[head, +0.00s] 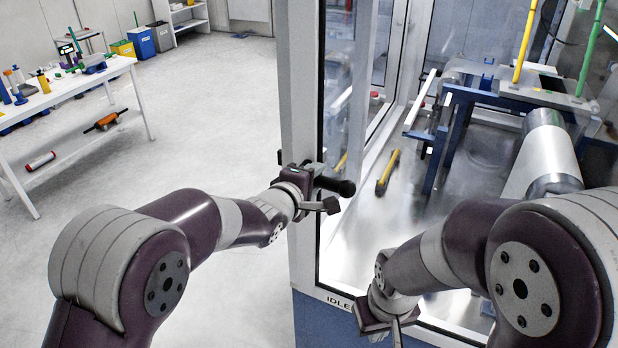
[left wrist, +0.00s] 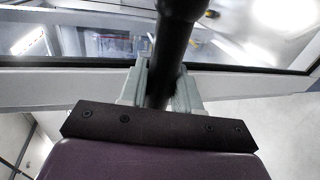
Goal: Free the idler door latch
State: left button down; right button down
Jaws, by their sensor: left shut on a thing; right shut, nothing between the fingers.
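The idler door is a glass panel in a grey and dark frame, with a cut-off "IDLE" label (head: 339,301) at its lower left corner. A black latch handle (head: 340,187) sticks out at the left side of the door. My left gripper (head: 318,190) is shut on this handle. In the left wrist view the dark handle (left wrist: 175,45) runs between the two pale fingers. My right gripper (head: 396,328) is shut and empty, low in front of the door's bottom frame.
Behind the glass are a yellow-handled tool (head: 387,172) on the floor, a blue machine frame (head: 455,135) and a metal roller (head: 545,150). A white table (head: 125,66) with tools stands at the left. The floor (head: 205,130) between is clear.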

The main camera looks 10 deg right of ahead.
pick_arm(q)
jog(key=shift+w+r, duration=0.1)
jog(key=shift+r, duration=0.1)
jog(key=c, duration=0.9)
grip_release()
jog(key=shift+a+f, duration=0.1)
jog(key=shift+a, duration=0.1)
jog(key=shift+s, duration=0.2)
jog(key=b+v, duration=0.4)
jog(key=v, duration=0.8)
jog(key=shift+a, duration=0.2)
jog(key=shift+s, duration=0.1)
